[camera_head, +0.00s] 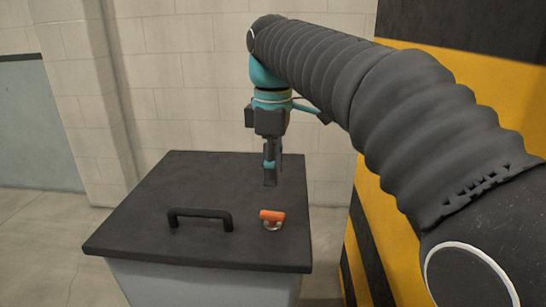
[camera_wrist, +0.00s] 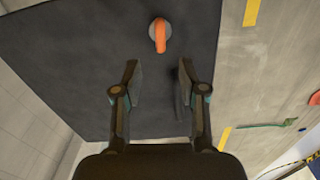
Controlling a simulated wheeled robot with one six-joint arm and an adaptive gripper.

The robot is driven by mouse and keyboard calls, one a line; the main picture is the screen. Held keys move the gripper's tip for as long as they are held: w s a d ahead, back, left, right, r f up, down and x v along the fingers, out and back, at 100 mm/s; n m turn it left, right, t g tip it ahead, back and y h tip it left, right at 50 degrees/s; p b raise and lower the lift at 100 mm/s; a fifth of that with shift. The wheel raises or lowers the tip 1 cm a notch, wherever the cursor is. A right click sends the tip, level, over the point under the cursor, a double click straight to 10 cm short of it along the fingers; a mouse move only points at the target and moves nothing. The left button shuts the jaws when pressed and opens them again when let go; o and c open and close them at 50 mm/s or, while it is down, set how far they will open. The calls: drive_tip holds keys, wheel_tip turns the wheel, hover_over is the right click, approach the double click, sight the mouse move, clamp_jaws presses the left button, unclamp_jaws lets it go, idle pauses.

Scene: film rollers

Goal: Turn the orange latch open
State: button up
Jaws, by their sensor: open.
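The orange latch (camera_head: 272,217) sits on a small pale round base near the front right of a dark box lid (camera_head: 160,190). In the wrist view the latch (camera_wrist: 159,36) shows as an orange bar, beyond and between my fingertips. My gripper (camera_head: 270,176) points down above the lid, behind the latch in the head view. In the wrist view my gripper (camera_wrist: 157,80) is open, with nothing between its fingers, and apart from the latch.
A black handle (camera_head: 200,214) is fixed on the lid, left of the latch. A yellow and black striped panel (camera_head: 375,215) stands close on the right. A pale block wall (camera_head: 180,90) is behind. The lid's left side is clear.

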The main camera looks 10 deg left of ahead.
drive_tip(key=shift+r, duration=1.1)
drive_tip(key=s+d+f+m+t, duration=0.2)
drive_tip(key=s+d+f+m, duration=0.6)
drive_tip(key=d, duration=0.3)
drive_tip(key=s+d+f+m+t, duration=0.3)
drive_tip(key=s+d+f+m, duration=0.6)
drive_tip(key=d+f, duration=0.2)
drive_tip(key=shift+s+d+t, duration=0.3)
drive_tip(key=shift+o, duration=0.2)
